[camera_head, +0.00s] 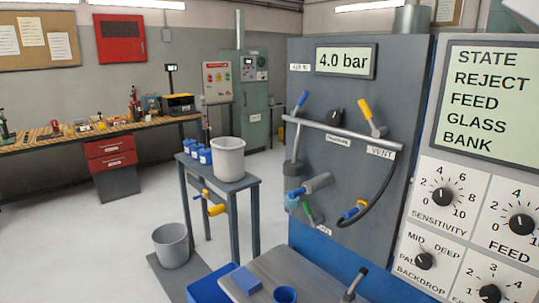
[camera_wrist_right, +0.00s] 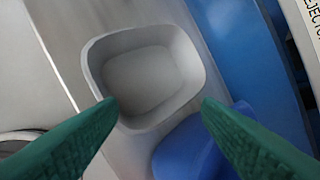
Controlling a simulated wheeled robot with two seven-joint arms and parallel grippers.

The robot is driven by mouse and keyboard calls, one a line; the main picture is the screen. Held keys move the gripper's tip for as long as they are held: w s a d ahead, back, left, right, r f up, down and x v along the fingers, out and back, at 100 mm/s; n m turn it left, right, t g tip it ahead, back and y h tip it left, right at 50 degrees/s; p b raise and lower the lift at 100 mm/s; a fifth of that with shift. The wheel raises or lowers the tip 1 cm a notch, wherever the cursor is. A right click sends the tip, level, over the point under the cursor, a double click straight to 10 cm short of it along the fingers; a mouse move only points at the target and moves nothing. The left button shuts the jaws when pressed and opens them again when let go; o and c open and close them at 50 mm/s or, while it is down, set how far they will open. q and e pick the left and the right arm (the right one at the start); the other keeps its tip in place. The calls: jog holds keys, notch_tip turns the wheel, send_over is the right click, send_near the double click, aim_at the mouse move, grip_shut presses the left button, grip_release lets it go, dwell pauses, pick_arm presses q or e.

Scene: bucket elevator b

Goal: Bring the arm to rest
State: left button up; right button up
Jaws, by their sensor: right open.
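My right gripper (camera_wrist_right: 160,102) shows in the right wrist view as two green, ridged fingers, spread apart with nothing held between the tips. Beyond them is a grey, rounded-square open container (camera_wrist_right: 98,70), its inside empty. I cannot tell whether the fingertips touch its rim. A rounded blue object (camera_wrist_right: 195,148) is near the container's lower right side, partly hidden by the right finger. Neither gripper can be made out in the head view, and my left gripper is not in view.
The grey panel (camera_head: 350,215) with pipes and valves stands ahead, beside a control panel (camera_head: 455,215) with knobs. A grey bench top (camera_head: 275,265) holds a blue block (camera_head: 246,280) and a blue cup (camera_head: 285,295). A light bucket (camera_head: 228,158) sits on a side table. Open floor lies left.

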jog(key=s+a+f+m+g+y, duration=0.1)
jog(key=s+a+g+y, duration=0.15)
jog(key=s, duration=0.25)
jog(key=s+a+f+g+y, duration=0.1)
jog(key=s+a+y, duration=0.25)
jog(key=s, duration=0.25)
notch_tip(320, 180, down, 26)
jog(key=s+h, duration=0.1)
jog(key=s+d+f+g, duration=0.2)
jog(key=s+f, duration=1.3)
jog(key=s, duration=0.1)
jog(key=shift+s+d+f, duration=0.25)
jog(key=shift+d+f, duration=0.05)
jog(key=shift+d, duration=0.1)
dwell(0.7)
jog(key=shift+c, duration=0.6)
dwell(2.2)
